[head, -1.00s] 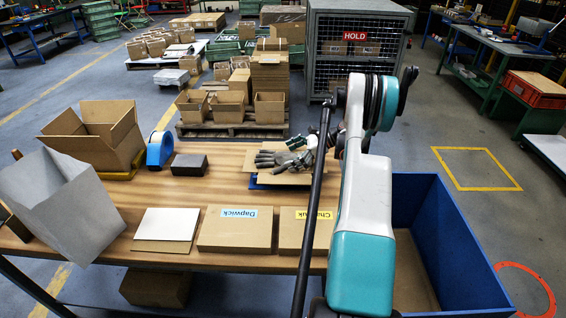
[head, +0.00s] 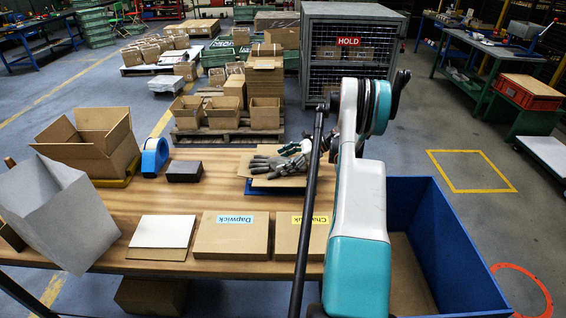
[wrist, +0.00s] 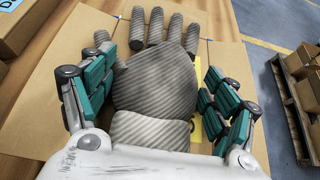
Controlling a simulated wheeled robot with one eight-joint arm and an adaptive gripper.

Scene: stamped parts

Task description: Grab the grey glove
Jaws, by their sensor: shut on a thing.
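The grey striped glove (wrist: 155,80) fills the middle of the wrist view, fingers pointing away and cuff toward my palm. It also shows in the head view (head: 272,163), over flat cardboard (head: 258,182) on the table. My gripper (wrist: 160,62) has its green-padded fingers on both sides of the glove and is shut on it. In the head view my gripper (head: 298,148) is at the glove's right end, partly hidden by my arm. I cannot tell whether the glove still touches the cardboard.
The wooden table (head: 150,205) holds a box labelled Dapwick (head: 230,240), a second labelled box (head: 290,243) partly behind my arm, a dark block (head: 184,171), a blue tape dispenser (head: 154,157) and an open carton (head: 95,145). A blue bin (head: 455,245) stands at right.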

